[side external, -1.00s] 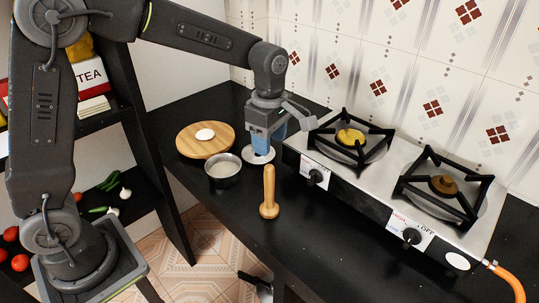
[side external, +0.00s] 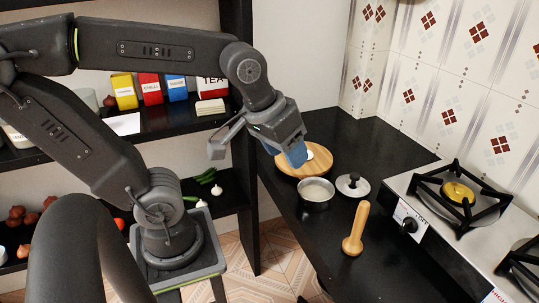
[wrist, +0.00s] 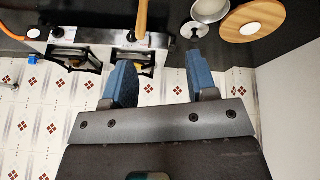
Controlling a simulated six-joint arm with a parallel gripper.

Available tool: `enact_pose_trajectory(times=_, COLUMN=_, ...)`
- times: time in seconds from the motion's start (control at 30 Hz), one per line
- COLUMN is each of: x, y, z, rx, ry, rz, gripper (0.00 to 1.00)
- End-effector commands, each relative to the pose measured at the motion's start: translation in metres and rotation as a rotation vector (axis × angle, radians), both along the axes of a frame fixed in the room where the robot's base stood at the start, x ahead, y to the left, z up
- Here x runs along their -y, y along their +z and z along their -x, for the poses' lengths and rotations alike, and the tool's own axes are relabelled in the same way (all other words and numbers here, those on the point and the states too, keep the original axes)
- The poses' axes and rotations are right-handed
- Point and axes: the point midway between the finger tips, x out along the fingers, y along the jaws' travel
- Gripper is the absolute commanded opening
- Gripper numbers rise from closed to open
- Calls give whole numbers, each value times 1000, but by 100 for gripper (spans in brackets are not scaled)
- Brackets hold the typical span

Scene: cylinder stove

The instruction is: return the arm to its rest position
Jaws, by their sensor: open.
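My gripper (side external: 296,153) is raised above the black counter, in front of the round wooden board in the side external view. Its blue fingers are spread apart and empty in the wrist view (wrist: 160,78). A small lid with a dark knob (side external: 353,184) lies on the counter, apart from my gripper. It also shows in the wrist view (wrist: 193,33). My arm is bent, with its forearm reaching from the left toward the counter.
A metal pot (side external: 316,194), a wooden board (side external: 325,165), a wooden pestle (side external: 356,230) and a gas stove (side external: 447,228) stand on the counter (side external: 395,148). Dark shelves (side external: 180,118) with boxes and vegetables are behind my arm.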

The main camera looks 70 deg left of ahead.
Motion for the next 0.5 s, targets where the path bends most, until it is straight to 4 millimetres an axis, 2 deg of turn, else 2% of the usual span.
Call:
enact_pose_trajectory(times=0.03, x=-2, y=-2, z=11, rx=28, ry=-69, rz=-34, gripper=53)
enact_pose_trajectory(times=0.1, x=-3, y=-5, z=20, rx=53, ry=-153, rz=-77, gripper=53)
enact_pose_trajectory(times=0.2, x=-4, y=-8, z=28, rx=72, ry=-226, rz=-116, gripper=53)
enact_pose_trajectory(times=0.5, x=-4, y=-10, z=30, rx=77, ry=-255, rz=-132, gripper=53)
